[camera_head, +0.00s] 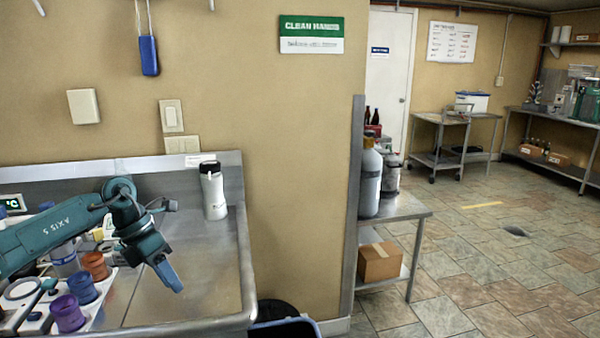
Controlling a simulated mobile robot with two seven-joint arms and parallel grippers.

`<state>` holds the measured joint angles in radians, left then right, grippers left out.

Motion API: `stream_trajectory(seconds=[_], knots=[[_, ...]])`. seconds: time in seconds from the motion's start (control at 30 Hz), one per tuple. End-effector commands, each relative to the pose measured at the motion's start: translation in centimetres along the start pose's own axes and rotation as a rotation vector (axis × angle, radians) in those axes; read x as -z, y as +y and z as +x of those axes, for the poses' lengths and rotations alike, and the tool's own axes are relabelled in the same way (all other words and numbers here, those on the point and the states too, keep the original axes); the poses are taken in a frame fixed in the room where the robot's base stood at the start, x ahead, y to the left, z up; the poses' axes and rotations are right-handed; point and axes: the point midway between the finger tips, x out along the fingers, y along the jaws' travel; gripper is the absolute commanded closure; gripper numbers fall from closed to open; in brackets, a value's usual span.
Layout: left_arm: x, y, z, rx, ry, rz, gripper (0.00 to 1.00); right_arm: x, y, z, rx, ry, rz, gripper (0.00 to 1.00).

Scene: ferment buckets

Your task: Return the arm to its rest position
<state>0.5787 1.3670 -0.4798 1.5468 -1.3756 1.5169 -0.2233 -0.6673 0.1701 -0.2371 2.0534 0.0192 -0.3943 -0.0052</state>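My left arm, teal, comes in from the left edge over the steel counter (205,290). Its gripper (170,276) points down and to the right above the counter, with blue fingers seen nearly edge-on. I see nothing held at the tips, but I cannot tell whether the fingers are apart. The gripper is to the right of the blue cup (82,288) and the purple cup (67,314), apart from both in the picture. My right gripper is out of view.
An orange-brown cup (96,266) and white devices (22,300) crowd the counter's left side, partly behind my arm. A white bottle (213,190) stands at the back near the raised backsplash (235,175). The counter's right part is clear. A steel cart (400,208) stands beyond the wall.

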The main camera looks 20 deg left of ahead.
Motion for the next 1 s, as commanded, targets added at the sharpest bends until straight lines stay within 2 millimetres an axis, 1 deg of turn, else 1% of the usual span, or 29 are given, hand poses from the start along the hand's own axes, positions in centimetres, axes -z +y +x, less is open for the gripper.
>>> stream_trajectory(seconds=[0.03, 0.07, 0.1, 0.17, 0.2, 0.27, 0.3, 0.37, 0.4, 0.47, 0.5, 0.57, 0.6, 0.67, 0.7, 0.8, 0.9, 1.0], knots=[[-1.1, -2.5, 3.5, 0.107, -0.043, 0.006, 0.68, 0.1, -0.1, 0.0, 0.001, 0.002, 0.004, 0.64], [-1.8, -4.1, 5.1, 0.169, -0.075, 0.002, 0.68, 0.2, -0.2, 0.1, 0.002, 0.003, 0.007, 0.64], [-2.6, -6.2, 7.2, 0.255, -0.119, -0.012, 0.68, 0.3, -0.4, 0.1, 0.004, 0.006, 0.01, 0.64], [-3.8, -9.6, 10.1, 0.394, -0.191, -0.055, 0.68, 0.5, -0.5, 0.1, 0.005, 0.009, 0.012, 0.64], [-4.4, -12.2, 11.9, 0.498, -0.242, -0.103, 0.68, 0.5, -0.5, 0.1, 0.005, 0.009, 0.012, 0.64], [-5.2, -16.0, 14.2, 0.668, -0.324, -0.215, 0.68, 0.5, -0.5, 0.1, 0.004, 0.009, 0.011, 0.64], [-5.8, -18.5, 15.4, 0.79, -0.382, -0.323, 0.68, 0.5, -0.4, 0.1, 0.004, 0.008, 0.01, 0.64], [-6.4, -21.2, 16.7, 0.951, -0.461, -0.519, 0.68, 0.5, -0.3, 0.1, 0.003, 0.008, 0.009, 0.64], [-6.6, -22.4, 17.4, 1.044, -0.507, -0.667, 0.68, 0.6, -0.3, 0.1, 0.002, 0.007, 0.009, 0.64], [-6.5, -23.4, 18.6, 1.162, -0.561, -0.921, 0.68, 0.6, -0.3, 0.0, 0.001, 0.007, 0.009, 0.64], [-6.1, -23.6, 19.5, 1.223, -0.588, -1.104, 0.68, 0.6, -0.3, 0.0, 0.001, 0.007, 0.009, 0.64], [-4.9, -23.4, 21.2, 1.286, -0.611, -1.401, 0.68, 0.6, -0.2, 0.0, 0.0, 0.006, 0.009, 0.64], [-3.8, -23.1, 22.6, 1.306, -0.615, -1.603, 0.68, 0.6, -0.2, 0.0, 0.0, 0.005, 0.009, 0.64], [-1.4, -22.8, 24.9, 1.307, -0.601, -1.898, 0.68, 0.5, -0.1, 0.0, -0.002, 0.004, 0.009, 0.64], [0.3, -22.7, 26.3, 1.291, -0.582, -2.081, 0.68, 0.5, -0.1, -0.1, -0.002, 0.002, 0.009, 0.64], [4.5, -23.2, 29.3, 1.216, -0.513, -2.454, 0.68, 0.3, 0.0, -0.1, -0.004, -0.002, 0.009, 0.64], [7.3, -24.0, 31.1, 1.142, -0.45, -2.676, 0.68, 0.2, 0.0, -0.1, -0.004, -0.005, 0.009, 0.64], [8.7, -24.6, 31.9, 1.098, -0.413, -2.78, 0.68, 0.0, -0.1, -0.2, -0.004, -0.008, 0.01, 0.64]])
